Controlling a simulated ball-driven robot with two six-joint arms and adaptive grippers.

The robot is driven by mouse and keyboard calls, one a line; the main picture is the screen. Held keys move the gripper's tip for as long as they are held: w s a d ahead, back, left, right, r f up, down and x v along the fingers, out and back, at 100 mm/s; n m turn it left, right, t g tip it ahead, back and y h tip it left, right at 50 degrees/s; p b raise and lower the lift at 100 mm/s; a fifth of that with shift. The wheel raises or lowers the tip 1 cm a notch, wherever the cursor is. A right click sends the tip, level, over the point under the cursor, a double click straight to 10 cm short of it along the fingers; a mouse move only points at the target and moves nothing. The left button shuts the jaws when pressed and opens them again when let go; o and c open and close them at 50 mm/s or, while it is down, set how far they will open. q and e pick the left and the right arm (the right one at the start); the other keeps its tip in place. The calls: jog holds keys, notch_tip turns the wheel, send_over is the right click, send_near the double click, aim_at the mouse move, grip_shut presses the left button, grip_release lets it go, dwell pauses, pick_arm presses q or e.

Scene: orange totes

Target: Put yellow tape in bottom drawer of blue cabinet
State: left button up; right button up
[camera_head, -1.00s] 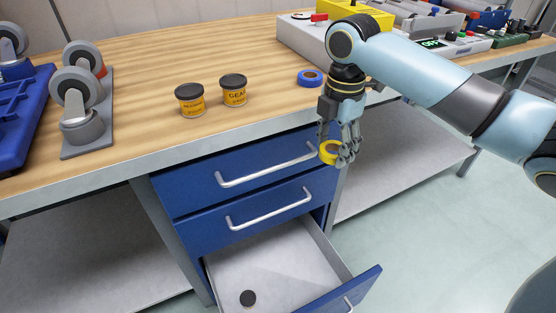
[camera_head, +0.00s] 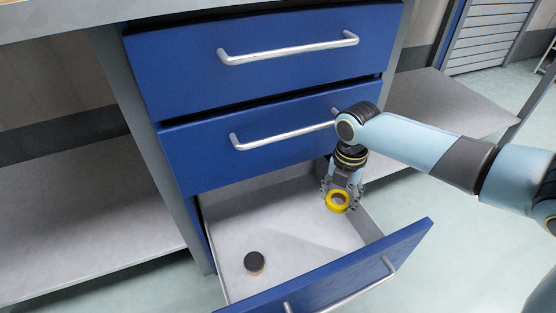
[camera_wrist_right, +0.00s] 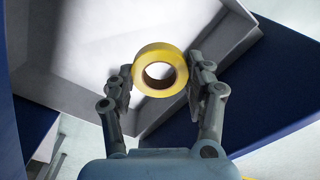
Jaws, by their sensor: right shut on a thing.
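The yellow tape (camera_head: 338,208) is a small ring held by my right gripper (camera_head: 341,192). The fingers are shut on its two sides, as the tape also shows in the right wrist view (camera_wrist_right: 160,50) between the fingertips. The gripper points down over the right part of the open bottom drawer (camera_head: 225,235) of the blue cabinet (camera_head: 180,85). The tape appears within the drawer's walls; whether it touches the floor of the drawer I cannot tell. My left gripper is not in view.
A small dark round object (camera_head: 254,263) lies on the drawer floor at the left. The upper drawers are shut, with a silver handle (camera_head: 290,48) on the top one. Grey shelves (camera_head: 80,215) stand on both sides. The drawer's middle is clear.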

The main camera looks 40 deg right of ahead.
jog(key=n+b, duration=0.2)
jog(key=b, duration=0.3)
send_near(321, 242)
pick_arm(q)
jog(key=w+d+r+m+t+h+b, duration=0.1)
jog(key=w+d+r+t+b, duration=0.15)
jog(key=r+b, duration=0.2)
pick_arm(e)
notch_tip(321, 242, down, 3)
jog(key=shift+s+f+p, duration=0.1)
jog(key=shift+p, duration=0.2)
jog(key=shift+f, duration=0.2)
notch_tip(321, 242, down, 2)
jog(key=shift+f+b, duration=0.2)
jog(key=shift+b, duration=0.7)
jog(key=shift+f+b, duration=0.3)
jog(key=shift+f, duration=0.2)
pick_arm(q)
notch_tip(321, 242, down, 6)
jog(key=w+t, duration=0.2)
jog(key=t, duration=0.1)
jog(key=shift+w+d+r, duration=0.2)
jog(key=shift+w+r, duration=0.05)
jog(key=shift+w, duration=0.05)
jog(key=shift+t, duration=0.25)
